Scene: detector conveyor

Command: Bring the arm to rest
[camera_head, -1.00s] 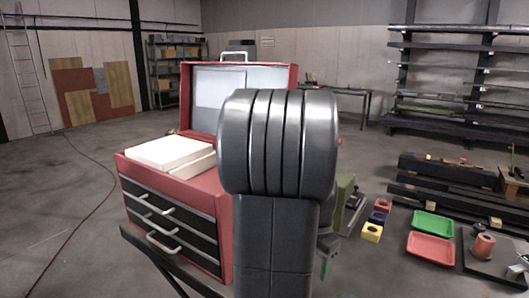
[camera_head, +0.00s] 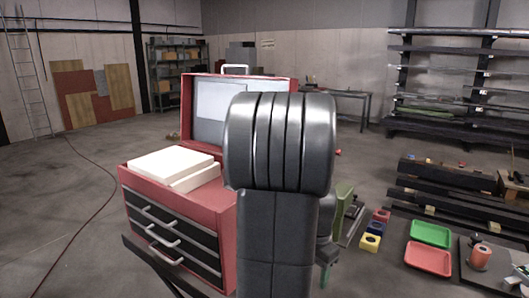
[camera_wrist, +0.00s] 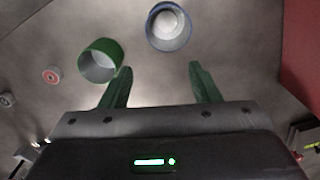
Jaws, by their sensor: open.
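My gripper (camera_wrist: 160,68) shows in the wrist view with its two green fingers wide apart and nothing between them.
A red tool chest (camera_head: 135,180) with raised lid stands close left of my arm. At right are a green tray (camera_head: 430,233), a red tray (camera_head: 428,258) and small coloured blocks (camera_head: 370,243). A dark shelf rack (camera_head: 455,130) stands behind. The floor at far left is mostly clear.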

